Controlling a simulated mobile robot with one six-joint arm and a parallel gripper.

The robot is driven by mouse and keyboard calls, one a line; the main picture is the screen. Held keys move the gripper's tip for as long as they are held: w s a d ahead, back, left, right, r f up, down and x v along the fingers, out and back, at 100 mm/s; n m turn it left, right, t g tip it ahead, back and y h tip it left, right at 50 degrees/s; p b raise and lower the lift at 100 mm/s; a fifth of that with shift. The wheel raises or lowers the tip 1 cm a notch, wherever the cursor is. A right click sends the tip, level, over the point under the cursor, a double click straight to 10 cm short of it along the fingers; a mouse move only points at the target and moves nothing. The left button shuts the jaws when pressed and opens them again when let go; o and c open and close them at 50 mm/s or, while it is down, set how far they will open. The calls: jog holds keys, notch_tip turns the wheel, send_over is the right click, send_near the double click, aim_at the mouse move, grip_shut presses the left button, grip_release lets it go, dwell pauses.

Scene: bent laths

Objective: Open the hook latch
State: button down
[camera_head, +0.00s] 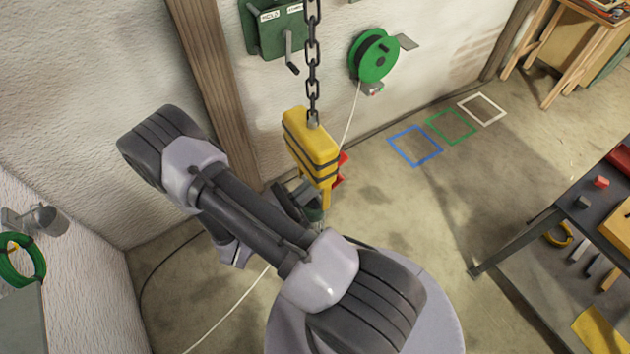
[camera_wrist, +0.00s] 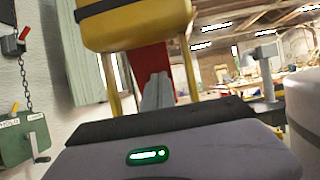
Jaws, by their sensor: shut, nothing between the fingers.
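A yellow hoist block (camera_head: 312,143) with dark bands hangs from a chain (camera_head: 313,60). Its lower part also shows at the top of the wrist view (camera_wrist: 135,25), with yellow metal (camera_wrist: 189,65) coming down from it. A red part (camera_head: 341,168) shows beside the block's lower end. In the wrist view a red piece (camera_wrist: 152,62) stands below the block, behind my fingertips. My gripper (camera_wrist: 157,82) is shut and empty, just under the block and in front of the red piece. I cannot tell whether it touches. My arm hides much of this area in the head view.
A green crank box (camera_head: 275,28) and a green cable reel (camera_head: 374,56) are on the wall behind. A workbench (camera_head: 555,225) with tools stands at right. A white cable (camera_head: 230,308) runs across the floor. The floor with painted squares (camera_head: 451,127) is clear.

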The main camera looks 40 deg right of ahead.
jog(key=shift+d+r+p, duration=0.15)
jog(key=shift+d+p, duration=0.1)
jog(key=shift+p, duration=0.2)
jog(key=shift+d+f, duration=0.2)
jog(key=shift+a, duration=0.1)
jog(key=b+v, duration=0.2)
jog(key=v, duration=1.5)
jog(key=shift+a+b, duration=0.1)
jog(key=shift+b, duration=0.2)
